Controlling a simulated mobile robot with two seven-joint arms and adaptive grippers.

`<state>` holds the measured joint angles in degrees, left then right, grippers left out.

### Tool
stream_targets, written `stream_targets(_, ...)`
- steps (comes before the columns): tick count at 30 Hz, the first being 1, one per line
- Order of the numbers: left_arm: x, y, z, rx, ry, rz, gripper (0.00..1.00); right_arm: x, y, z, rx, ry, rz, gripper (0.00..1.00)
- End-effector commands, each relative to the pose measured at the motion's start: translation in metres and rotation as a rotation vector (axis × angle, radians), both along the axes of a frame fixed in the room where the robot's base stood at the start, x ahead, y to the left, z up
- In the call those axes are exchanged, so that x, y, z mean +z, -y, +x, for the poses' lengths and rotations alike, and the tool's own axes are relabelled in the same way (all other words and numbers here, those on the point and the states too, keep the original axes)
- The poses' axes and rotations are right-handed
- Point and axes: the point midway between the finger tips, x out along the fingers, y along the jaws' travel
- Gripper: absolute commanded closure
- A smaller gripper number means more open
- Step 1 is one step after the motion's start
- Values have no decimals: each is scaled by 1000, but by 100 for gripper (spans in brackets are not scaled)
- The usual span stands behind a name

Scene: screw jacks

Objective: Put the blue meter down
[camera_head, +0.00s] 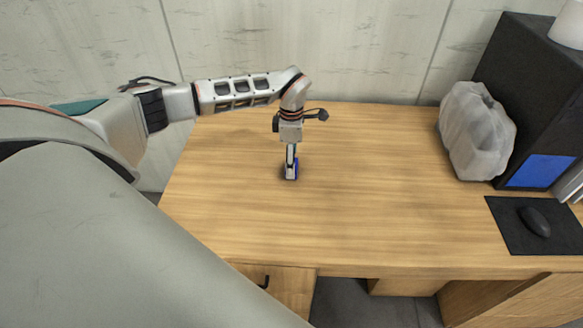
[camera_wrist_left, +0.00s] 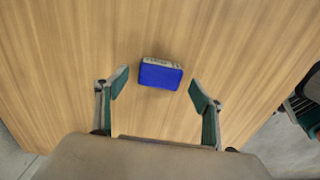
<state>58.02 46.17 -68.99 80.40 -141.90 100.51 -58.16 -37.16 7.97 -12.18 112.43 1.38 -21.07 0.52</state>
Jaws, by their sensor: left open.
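The blue meter (camera_wrist_left: 160,76) is a small blue block with a pale, marked edge. In the left wrist view it lies on the wooden desk, between and slightly beyond my left gripper's fingers (camera_wrist_left: 157,85), with a gap on both sides. My left gripper is open. In the head view the left gripper (camera_head: 291,175) points down at the desk, and only a blue sliver of the meter (camera_head: 296,168) shows beside the fingers.
The wooden desk (camera_head: 370,190) is clear around the meter. At the right are a translucent crumpled bag-like object (camera_head: 477,130), a black case (camera_head: 535,85) with a blue panel, and a black mouse (camera_head: 535,221) on a dark mat (camera_head: 510,232). A wall stands behind.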

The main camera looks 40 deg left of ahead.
Motion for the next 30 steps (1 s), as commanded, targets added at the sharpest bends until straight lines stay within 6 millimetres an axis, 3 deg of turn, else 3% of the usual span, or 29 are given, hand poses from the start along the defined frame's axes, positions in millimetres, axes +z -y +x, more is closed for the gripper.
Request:
stream_targets(3, -10, 0, 0, 1, -1, -1, 32, 0, 0, 0, 0, -1, 0, 60)
stream_targets(11, -11, 0, 0, 0, 1, -1, 35, 0, 0, 0, 0, -1, 0, 60)
stream_targets(16, -11, 0, 0, 0, 1, -1, 77, -1, 0, 0, 0, -1, 0, 60)
stream_targets(30, -3, 0, 1, 0, 3, -1, 82, 0, 0, -1, 0, -1, 0, 60)
